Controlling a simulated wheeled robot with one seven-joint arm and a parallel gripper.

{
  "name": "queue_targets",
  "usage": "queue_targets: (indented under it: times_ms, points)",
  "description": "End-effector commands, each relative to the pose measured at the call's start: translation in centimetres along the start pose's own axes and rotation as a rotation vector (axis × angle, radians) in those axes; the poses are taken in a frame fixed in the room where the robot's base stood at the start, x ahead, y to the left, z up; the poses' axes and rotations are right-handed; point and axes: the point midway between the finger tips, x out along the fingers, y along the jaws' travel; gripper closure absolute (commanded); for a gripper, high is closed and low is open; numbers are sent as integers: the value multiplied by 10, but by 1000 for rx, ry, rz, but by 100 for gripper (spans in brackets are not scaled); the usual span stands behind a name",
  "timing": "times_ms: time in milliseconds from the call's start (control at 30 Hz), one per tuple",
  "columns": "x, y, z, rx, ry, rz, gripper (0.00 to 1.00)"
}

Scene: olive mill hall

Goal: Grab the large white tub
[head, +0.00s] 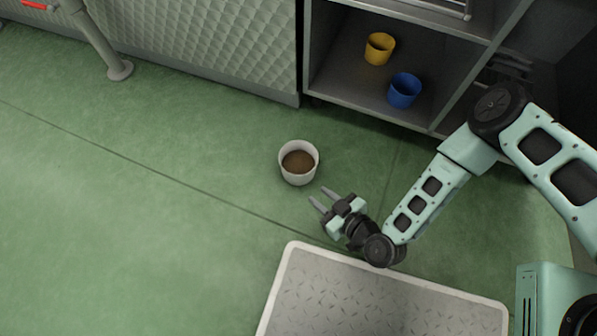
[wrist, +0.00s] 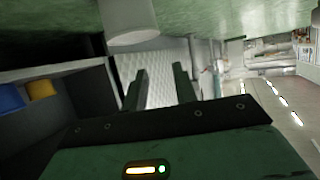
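The white tub (head: 298,180) stands upright on the green floor with brown contents inside. It also shows at the top edge of the wrist view (wrist: 130,22), partly cut off, in a picture that appears upside down. My gripper (head: 318,196) is just below and right of the tub in the head view, its fingers pointing up and left. In the wrist view my gripper (wrist: 159,84) has its two fingers clearly apart with nothing between them. I see a gap between the fingers and the tub.
A yellow cup (head: 379,50) and a blue cup (head: 404,92) sit on a low metal shelf (head: 345,85). A quilted panel (head: 210,45) stands left of the shelf. A grey treadplate platform with a pale rim (head: 294,262) lies below. The floor left of the tub is clear.

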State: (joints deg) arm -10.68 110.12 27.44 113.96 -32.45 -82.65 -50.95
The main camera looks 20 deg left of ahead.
Motion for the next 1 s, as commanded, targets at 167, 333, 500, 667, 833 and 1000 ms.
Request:
queue_targets:
  times_ms: [167,333,500,667,833,1000]
  points:
    - [11,-3,14,6,18,24,72]
    - [45,-2,16,3,19,24,72]
    - [81,-1,16,5,18,24,72]
    - [108,-1,15,5,17,23,72]
    - [121,0,12,5,15,22,72]
    - [132,1,14,5,16,23,72]
